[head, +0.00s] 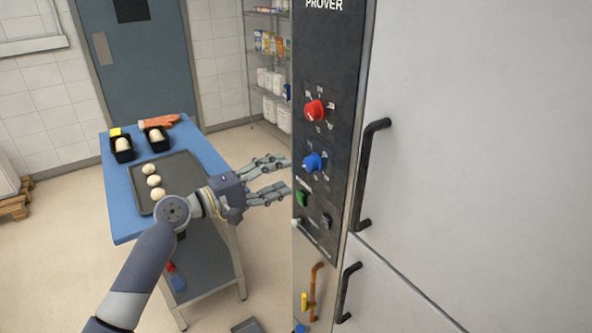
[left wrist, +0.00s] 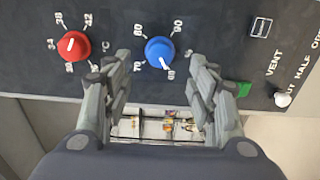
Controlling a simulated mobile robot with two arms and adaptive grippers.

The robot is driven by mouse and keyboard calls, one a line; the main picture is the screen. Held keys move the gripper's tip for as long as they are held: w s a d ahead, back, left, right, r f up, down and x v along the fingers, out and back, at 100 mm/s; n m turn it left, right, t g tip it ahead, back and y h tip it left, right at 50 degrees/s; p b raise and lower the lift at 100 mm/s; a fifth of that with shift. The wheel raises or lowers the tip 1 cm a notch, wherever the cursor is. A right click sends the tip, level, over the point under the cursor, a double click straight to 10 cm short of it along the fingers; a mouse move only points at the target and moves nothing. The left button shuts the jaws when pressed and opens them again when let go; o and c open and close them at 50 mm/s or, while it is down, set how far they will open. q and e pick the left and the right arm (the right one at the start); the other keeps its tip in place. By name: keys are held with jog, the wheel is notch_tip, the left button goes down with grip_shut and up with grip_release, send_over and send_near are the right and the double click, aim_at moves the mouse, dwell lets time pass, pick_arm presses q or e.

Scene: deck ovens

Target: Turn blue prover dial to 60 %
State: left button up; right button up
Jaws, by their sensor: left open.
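The blue dial (head: 314,162) sits on the dark prover panel (head: 331,60), below a red dial. In the left wrist view the blue dial (left wrist: 160,52) has a white pointer mark aimed down and slightly right, with printed numbers around it. The number beside the mark is too small to read surely. My left gripper (head: 283,176) is open and empty, its fingers pointing at the panel just left of the blue dial. In the left wrist view its fingers (left wrist: 157,78) stand apart on either side below the dial, not touching it. My right gripper is out of view.
The red dial (head: 315,110), a green switch (head: 301,198) and a black switch (head: 326,221) are close by. A door handle (head: 371,175) sticks out at right. Behind my left arm, a blue table (head: 122,220) bears a tray (head: 188,168) with dough balls.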

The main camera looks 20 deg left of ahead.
pick_arm(q)
jog(key=shift+v, duration=1.9)
jog(key=a+f+n+g+y+b, duration=0.1)
jog(key=a+f+y, duration=0.15)
jog(key=f, duration=1.15)
jog(key=a+f+g+y+b, duration=0.1)
jog(key=a+f+y, duration=0.15)
jog(key=f, duration=1.15)
jog(key=s+f+m+g+y+b, duration=0.15)
jog(key=s+f, duration=0.35)
jog(key=f, duration=0.6)
jog(key=s+f+m+g+y, duration=0.1)
jog(key=s+f+g+y, duration=0.3)
jog(key=f, duration=0.8)
jog(key=s+d+f+m+g+b, duration=0.2)
jog(key=s+f+m, duration=0.3)
jog(key=s+f, duration=1.4)
jog(key=s+d+f+m+g, duration=0.2)
jog(key=s+d+f+m, duration=0.1)
jog(key=s, duration=0.8)
jog(key=s+d+f+m+g+b, duration=0.1)
jog(key=s+d+f+m, duration=0.2)
jog(key=s, duration=0.9)
jog(key=shift+s+f+m+g+b, duration=0.25)
jog(key=shift+f+m+g+b, duration=0.1)
jog(key=shift+f, duration=0.6)
